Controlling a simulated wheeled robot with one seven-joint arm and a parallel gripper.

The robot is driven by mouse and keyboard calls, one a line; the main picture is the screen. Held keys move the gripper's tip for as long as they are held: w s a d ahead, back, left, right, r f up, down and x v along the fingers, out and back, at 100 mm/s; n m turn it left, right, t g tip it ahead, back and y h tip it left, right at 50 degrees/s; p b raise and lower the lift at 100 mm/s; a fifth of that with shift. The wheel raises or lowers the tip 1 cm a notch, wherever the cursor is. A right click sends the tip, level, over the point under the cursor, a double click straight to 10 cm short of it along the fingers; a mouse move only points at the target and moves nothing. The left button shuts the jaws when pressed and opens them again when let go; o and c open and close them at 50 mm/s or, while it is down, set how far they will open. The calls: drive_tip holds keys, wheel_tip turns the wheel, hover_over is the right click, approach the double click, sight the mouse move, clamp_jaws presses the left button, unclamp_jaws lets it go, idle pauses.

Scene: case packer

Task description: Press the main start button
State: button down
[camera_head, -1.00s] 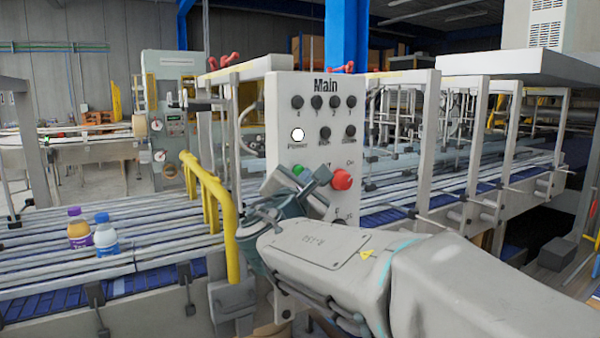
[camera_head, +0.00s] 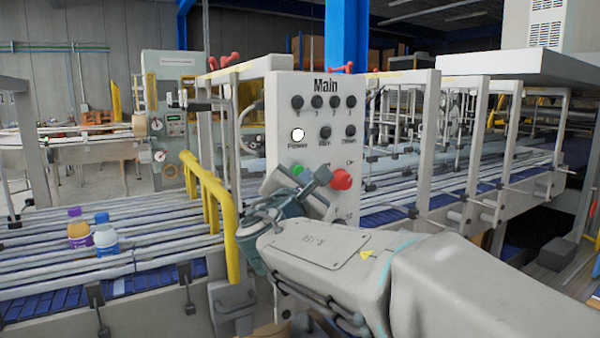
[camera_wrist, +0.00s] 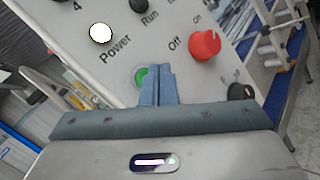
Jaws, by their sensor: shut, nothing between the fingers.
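A white panel marked "Main" (camera_head: 345,92) stands upright ahead of me. A green button (camera_head: 298,169) sits on its lower left, partly hidden by my gripper. In the wrist view the green button (camera_wrist: 141,77) shows just left of my fingertips, its right side covered by them. My gripper (camera_head: 321,176) is shut and empty, its fingers together (camera_wrist: 158,71) in front of the panel. I cannot tell whether the fingertips touch the panel or the button.
A red knob (camera_head: 341,180) is right of the fingers. A lit white power light (camera_head: 298,134) and several black knobs are above. A yellow rail (camera_head: 212,200) stands left of my arm. Two bottles (camera_head: 104,234) stand on the conveyor at left.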

drive_tip(key=shift+w+a, duration=0.1)
drive_tip(key=shift+w+a, duration=0.15)
drive_tip(key=shift+w, duration=0.1)
